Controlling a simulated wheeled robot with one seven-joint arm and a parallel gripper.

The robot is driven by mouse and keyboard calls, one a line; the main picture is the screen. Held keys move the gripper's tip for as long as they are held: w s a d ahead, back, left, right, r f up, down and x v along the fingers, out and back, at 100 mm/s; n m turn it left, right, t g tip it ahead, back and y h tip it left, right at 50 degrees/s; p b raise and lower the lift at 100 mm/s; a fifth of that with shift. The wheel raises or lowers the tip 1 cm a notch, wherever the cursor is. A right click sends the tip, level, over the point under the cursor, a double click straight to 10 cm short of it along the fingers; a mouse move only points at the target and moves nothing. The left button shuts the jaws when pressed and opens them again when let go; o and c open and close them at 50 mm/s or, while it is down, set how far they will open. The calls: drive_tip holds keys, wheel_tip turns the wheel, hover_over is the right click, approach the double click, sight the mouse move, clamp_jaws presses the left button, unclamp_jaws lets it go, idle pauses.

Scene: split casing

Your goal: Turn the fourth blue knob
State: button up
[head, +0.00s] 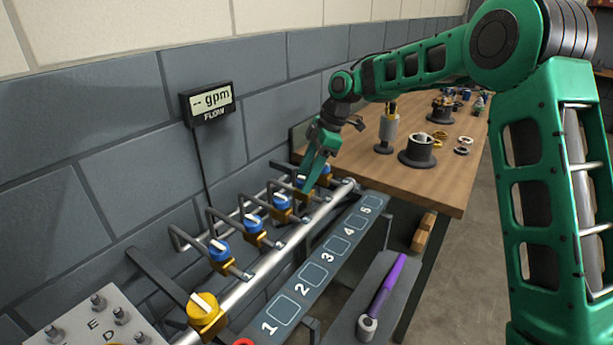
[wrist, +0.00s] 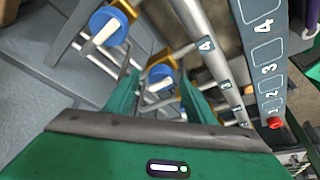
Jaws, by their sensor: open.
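A row of blue knobs with white handle bars runs along the pipe; the fourth blue knob (head: 300,181) is partly hidden by my gripper (head: 311,178). In the wrist view the fourth knob (wrist: 162,76) shows ahead, between the two green fingers of my gripper (wrist: 159,90). The pipe tag 4 is beside its yellow fitting. My gripper is open; I cannot tell whether a finger touches the knob. The fifth blue knob (wrist: 108,24) shows at upper left in the wrist view, its white bar slanting.
The other blue knobs (head: 219,249), (head: 253,223) and (head: 281,201) stand nearer, with a yellow knob (head: 204,308) in front. Bent grey pipes rise behind them. A numbered strip (head: 318,272) runs alongside. A flow display (head: 209,103) reads "-- gpm". A wooden bench (head: 455,185) holds parts.

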drive_tip(key=c, duration=1)
drive_tip(key=shift+m, duration=0.3)
drive_tip(key=m+t, duration=0.1)
drive_tip(key=m, duration=0.2)
drive_tip(key=shift+s+r+m+t, duration=0.1)
drive_tip(key=shift+m+t, duration=0.2)
drive_tip(key=shift+t, duration=0.1)
drive_tip(key=m+t, duration=0.1)
drive_tip(key=m, duration=0.3)
drive_tip(key=shift+s+m+t+h, duration=0.15)
drive_tip(key=shift+m+t+h, duration=0.15)
drive_tip(key=shift+t+h, duration=0.1)
drive_tip(key=m, duration=0.2)
drive_tip(key=m+t+h, duration=0.1)
drive_tip(key=m, duration=0.2)
drive_tip(key=shift+a+h, duration=0.2)
drive_tip(key=shift+h, duration=0.1)
drive_tip(key=shift+m+t+h, duration=0.4)
drive_tip(key=shift+m+h, duration=0.3)
drive_tip(key=shift+m, duration=1.4)
